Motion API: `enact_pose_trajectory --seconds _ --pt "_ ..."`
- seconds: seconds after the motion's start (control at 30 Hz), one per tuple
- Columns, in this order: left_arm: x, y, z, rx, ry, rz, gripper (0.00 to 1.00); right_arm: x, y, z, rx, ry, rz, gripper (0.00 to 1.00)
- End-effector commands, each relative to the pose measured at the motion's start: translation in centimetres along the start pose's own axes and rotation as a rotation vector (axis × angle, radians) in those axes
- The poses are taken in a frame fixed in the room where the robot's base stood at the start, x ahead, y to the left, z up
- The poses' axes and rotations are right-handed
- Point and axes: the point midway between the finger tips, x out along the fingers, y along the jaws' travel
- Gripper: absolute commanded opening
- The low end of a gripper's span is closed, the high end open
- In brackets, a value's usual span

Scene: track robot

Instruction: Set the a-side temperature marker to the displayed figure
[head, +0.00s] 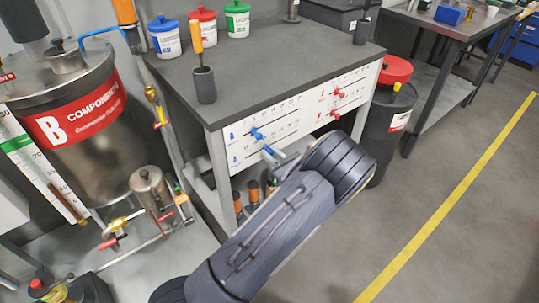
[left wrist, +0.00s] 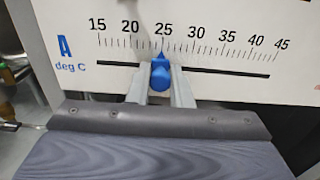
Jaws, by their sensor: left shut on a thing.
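The a-side temperature marker is a blue knob with a pointed tip (left wrist: 160,75) on a slot under the "A deg C" scale (left wrist: 190,47). Its tip stands at about 25 on the scale, which runs from 15 to 45. My left gripper (left wrist: 160,86) is shut on the marker, one finger on each side. In the head view, my left gripper (head: 281,159) reaches the lower blue marker (head: 268,150) on the white panel (head: 218,152). Another blue marker (head: 257,134) sits on the row above. No display with a figure is readable. My right gripper is not in view.
Two red markers (head: 338,93) are on the panel's right half. The grey bench top (head: 270,65) carries several tubs and a cup with an orange-handled tool (head: 204,85). A dark drum with a red lid (head: 392,110) stands right of the panel. A steel tank (head: 90,130) stands left.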

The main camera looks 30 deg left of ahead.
Motion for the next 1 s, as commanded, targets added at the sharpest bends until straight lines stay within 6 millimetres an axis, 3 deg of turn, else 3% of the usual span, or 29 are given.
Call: enact_pose_trajectory --seconds 0.07,0.1,0.23,0.57,1.0 --pt "0.0 0.0 0.0 -0.001 0.001 0.0 0.0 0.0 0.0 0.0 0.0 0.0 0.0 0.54" --pt "0.0 0.0 0.0 -0.001 0.001 -0.001 0.22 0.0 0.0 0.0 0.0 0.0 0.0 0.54" --pt "0.0 0.0 0.0 -0.001 0.001 0.0 0.39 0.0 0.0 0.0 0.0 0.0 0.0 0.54" --pt "-0.4 0.0 0.0 -0.001 0.001 -0.001 0.4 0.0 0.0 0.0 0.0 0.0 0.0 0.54" --pt "-6.9 -0.1 0.0 -0.001 0.001 -0.004 0.4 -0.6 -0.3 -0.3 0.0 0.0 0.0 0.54"
